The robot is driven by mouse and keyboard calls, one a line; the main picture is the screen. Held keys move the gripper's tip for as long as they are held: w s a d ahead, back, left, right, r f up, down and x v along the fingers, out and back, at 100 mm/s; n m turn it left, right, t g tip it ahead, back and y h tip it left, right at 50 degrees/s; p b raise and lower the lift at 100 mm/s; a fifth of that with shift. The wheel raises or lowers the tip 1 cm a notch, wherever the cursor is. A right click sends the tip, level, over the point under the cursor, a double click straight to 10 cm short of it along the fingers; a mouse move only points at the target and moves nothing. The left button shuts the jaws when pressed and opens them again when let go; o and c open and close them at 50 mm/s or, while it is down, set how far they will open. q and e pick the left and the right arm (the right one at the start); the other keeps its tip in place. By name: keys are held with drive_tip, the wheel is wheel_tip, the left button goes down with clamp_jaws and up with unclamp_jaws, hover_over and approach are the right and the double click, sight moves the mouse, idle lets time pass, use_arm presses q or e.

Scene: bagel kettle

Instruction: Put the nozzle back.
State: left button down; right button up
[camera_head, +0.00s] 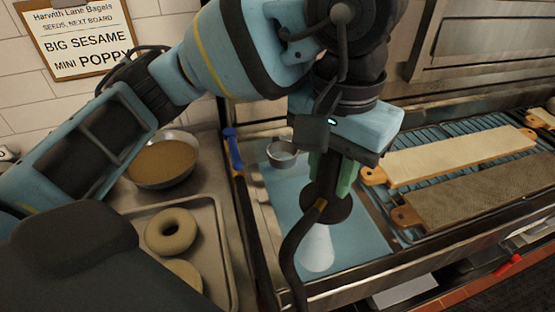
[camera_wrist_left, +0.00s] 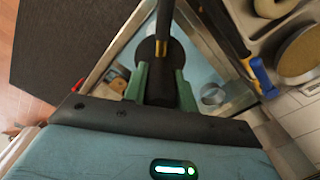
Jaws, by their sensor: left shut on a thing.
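The nozzle (camera_head: 324,206) has a dark round head, a brass-coloured collar and a black hose that curves down toward the front. My left gripper (camera_head: 332,172) is shut on it, with green fingers on either side, and holds it above the kettle's blue water (camera_head: 355,238). In the left wrist view, the nozzle (camera_wrist_left: 154,52) sits between the green fingers of my left gripper (camera_wrist_left: 162,85). A small round metal cup (camera_head: 281,155) is at the kettle's back left, apart from the nozzle, and also shows in the left wrist view (camera_wrist_left: 212,94). My right gripper is not in view.
A blue-handled tool (camera_head: 234,150) lies along the kettle's left edge. Further left are a bowl of seeds (camera_head: 162,163) and a tray (camera_head: 222,240) with bagels (camera_head: 171,230). Boards (camera_head: 460,155) rest on a rack to the right. A pale patch (camera_head: 318,250) shows below the nozzle.

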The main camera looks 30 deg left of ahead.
use_arm(q)
drive_tip(key=shift+d, duration=0.1)
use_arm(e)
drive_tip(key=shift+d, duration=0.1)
use_arm(q)
drive_tip(key=shift+w+a+r, duration=0.1)
drive_tip(key=shift+w+a, duration=0.1)
drive_tip(key=w+a+p, duration=0.2)
drive_tip(key=w+a, duration=1.1)
drive_tip(key=a, duration=0.2)
wheel_tip(320, 180, down, 7)
drive_tip(key=shift+d+r, duration=0.15)
drive_tip(key=shift+d, duration=0.05)
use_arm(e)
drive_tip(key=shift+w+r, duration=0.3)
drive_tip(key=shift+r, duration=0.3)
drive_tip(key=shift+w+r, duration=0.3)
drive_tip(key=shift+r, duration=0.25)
use_arm(q)
drive_tip(key=shift+f, duration=0.2)
drive_tip(key=c, duration=1.1)
unclamp_jaws()
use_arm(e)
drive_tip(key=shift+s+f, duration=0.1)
